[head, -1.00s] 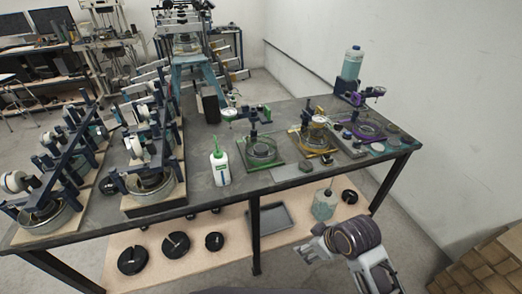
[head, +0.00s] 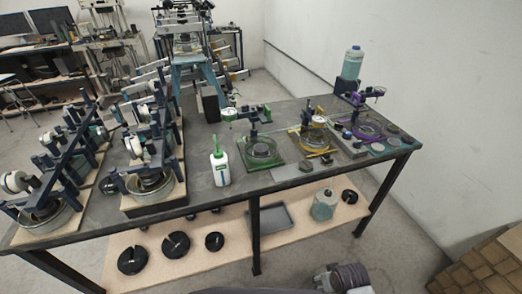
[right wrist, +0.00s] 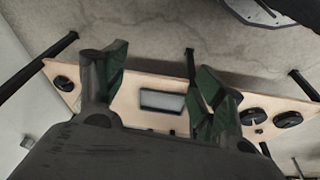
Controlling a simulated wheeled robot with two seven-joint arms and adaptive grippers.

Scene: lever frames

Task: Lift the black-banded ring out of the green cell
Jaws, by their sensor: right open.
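The green cell (head: 277,164) stands on the bench, a green-edged base with a clear round dish and a dial gauge on a post above it. A dark round piece (head: 260,150) sits inside the dish; it is too small to make out a black band. My right gripper (head: 326,282) is at the bottom edge of the head view, in front of the bench and well away from the cell. In the right wrist view my right gripper (right wrist: 160,82) has its two fingers spread with nothing between them. My left gripper is not in view.
A yellow cell (head: 318,153) and a purple cell (head: 368,130) stand to the right. A white bottle (head: 220,168) stands left of the green cell. The lower shelf (head: 180,235) holds black discs, a tray (head: 272,217) and a jar (head: 324,205).

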